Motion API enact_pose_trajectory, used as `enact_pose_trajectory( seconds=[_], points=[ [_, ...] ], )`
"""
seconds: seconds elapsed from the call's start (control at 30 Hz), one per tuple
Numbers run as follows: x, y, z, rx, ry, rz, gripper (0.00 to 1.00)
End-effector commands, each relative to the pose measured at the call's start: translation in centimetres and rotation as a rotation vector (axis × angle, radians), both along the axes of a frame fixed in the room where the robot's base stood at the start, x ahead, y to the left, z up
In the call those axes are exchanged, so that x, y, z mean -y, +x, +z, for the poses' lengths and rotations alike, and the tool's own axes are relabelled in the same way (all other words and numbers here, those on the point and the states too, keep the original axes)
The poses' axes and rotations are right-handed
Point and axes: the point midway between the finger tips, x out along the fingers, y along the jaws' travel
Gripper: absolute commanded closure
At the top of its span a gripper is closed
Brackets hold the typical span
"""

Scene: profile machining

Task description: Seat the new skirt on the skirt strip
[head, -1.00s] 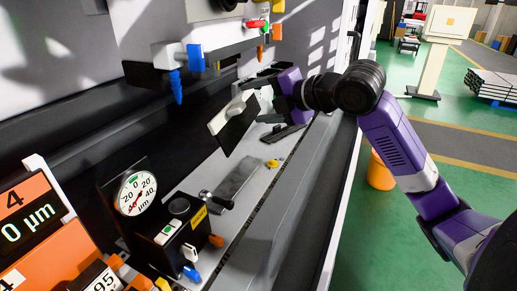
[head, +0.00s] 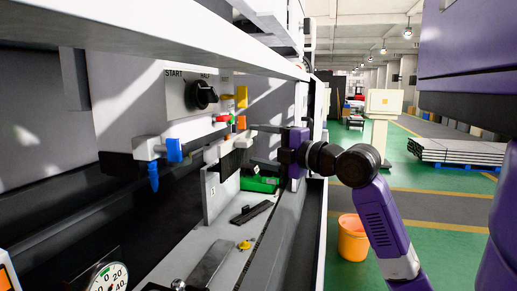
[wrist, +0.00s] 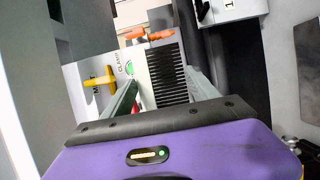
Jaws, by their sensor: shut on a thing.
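My gripper (head: 250,138) reaches in from the right over the machine bed. It is shut on the new skirt (head: 233,163), a dark ribbed piece with a pale block along its top. The skirt hangs above the bed, close to the pale upright plate marked 1 (head: 212,198); I cannot tell whether they touch. In the wrist view the skirt's black ribbed face (wrist: 168,75) shows beyond the two fingers (wrist: 163,98). I cannot pick out the skirt strip with certainty.
A black flat piece (head: 251,212) and a yellow knob (head: 244,245) lie on the bed, with a green box (head: 260,184) behind. Blue nozzles (head: 153,175) and the machine's control box (head: 190,93) stand left. An orange bucket (head: 353,238) is on the floor right.

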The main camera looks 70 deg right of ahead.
Motion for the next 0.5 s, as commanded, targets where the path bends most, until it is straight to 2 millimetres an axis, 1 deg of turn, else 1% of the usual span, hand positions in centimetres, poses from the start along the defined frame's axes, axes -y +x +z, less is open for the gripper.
enact_pose_trajectory(
  seconds=[0.1, 0.5],
  points=[
    [0.0, 0.1, -0.3, 0.000, -0.002, 0.000, 0.80],
    [-0.3, 3.6, -0.1, 0.000, 0.000, 0.000, 0.80]
  ],
)
